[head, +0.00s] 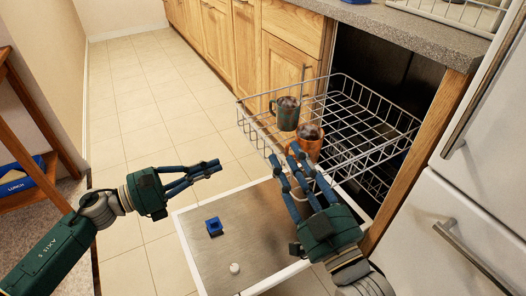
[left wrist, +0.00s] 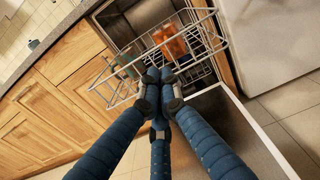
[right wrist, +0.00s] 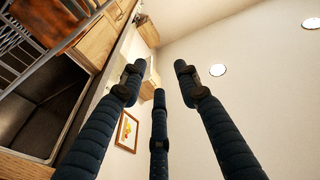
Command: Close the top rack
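The top rack (head: 362,118) is a grey wire basket pulled out of the dishwasher (head: 385,65). It holds a grey-green mug (head: 288,116) and an orange mug (head: 308,143), which also show in the left wrist view. My left gripper (head: 212,168) is shut and empty, left of the rack and apart from it. In the left wrist view its fingertips (left wrist: 160,75) meet in front of the rack (left wrist: 120,88). My right gripper (head: 300,163) is open by the rack's near side, overlapping the orange mug in the head view. I cannot tell whether it touches the rack.
The lowered dishwasher door (head: 245,255) carries a small blue object (head: 214,227) and a white round piece (head: 234,268). A wooden shelf (head: 30,165) with a blue lunch box (head: 14,181) stands at the left. The tiled floor (head: 150,100) is clear.

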